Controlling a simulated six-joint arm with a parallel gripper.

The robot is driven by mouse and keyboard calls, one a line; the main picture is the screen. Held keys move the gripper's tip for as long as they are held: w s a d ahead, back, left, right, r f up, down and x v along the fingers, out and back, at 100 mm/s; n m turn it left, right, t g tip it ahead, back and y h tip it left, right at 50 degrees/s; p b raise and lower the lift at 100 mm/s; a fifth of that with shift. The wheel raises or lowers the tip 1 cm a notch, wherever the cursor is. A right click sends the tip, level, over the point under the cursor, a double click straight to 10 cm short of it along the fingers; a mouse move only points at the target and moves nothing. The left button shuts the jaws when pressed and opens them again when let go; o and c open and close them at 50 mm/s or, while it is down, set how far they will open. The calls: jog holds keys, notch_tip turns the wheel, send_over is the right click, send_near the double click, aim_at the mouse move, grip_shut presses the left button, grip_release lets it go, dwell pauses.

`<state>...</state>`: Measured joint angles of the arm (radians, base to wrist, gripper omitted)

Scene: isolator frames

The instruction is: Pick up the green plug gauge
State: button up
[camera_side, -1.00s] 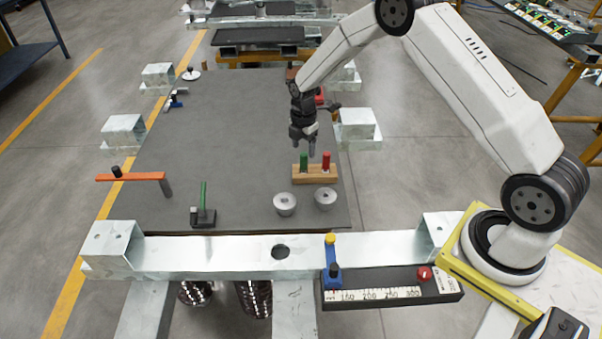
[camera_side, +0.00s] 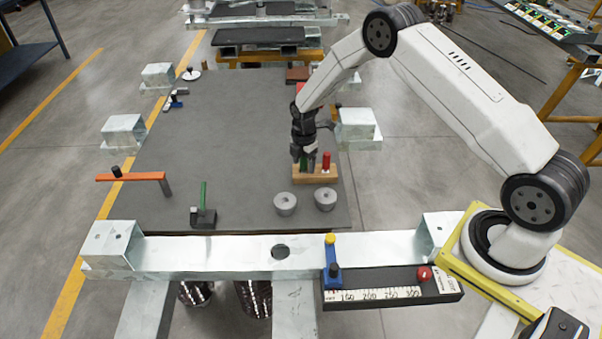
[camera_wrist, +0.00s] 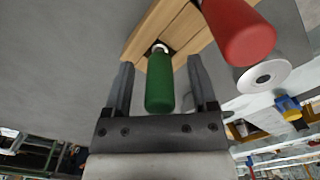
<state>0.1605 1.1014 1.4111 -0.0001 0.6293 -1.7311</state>
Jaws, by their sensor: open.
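The green plug gauge (camera_wrist: 159,82) stands in a wooden block (camera_side: 315,177). In the wrist view its green handle lies between the two open fingers of my gripper (camera_wrist: 163,85), with a visible gap on each side. In the side view my gripper (camera_side: 304,163) is low at the block and hides most of the green gauge. The red plug gauge (camera_side: 326,162) stands in the same block, to the right. It also shows large in the wrist view (camera_wrist: 240,32), just beyond the right finger.
Two grey round pieces (camera_side: 285,203) stand in front of the block on the dark plate (camera_side: 220,130). A green-handled tool (camera_side: 203,210) and an orange bar (camera_side: 130,177) are to the left. The middle of the plate is clear.

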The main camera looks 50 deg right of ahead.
jog(key=shift+c, duration=0.2)
dwell(0.3)
grip_shut()
jog(key=shift+r, duration=0.1)
jog(key=shift+r, duration=0.65)
jog(key=s+a+r, duration=0.1)
jog(key=s+r, duration=1)
jog(key=s, duration=0.3)
jog(key=shift+a+r, duration=0.25)
jog(key=shift+a, duration=0.15)
jog(key=shift+w+a+f, duration=0.1)
jog(key=shift+w, duration=0.05)
